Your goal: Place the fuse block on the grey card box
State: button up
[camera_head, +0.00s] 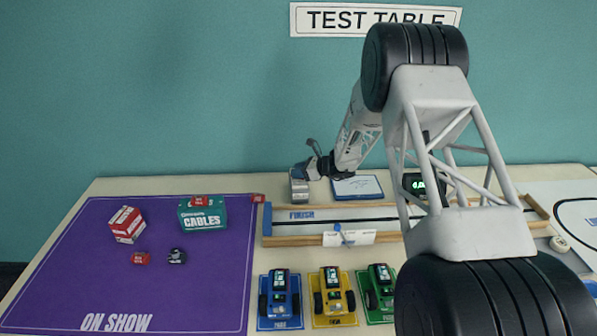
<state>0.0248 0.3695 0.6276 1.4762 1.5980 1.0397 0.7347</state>
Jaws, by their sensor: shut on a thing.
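The grey card box (299,191) stands at the back of the table, just left of a framed white board. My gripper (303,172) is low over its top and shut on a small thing. The held thing is mostly hidden and too small to read; I take it to be the fuse block. I cannot tell whether it touches the box top.
A purple mat (90,285) fills the left, with a red-and-white box (127,225), a green cables box (203,216) and small blocks. A wooden-railed track (290,241) lies right of it.

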jog(key=shift+f, duration=0.1)
jog(key=o, duration=0.9)
jog(key=shift+d, duration=0.1)
jog(key=v, duration=1.2)
jog(key=shift+s, duration=0.1)
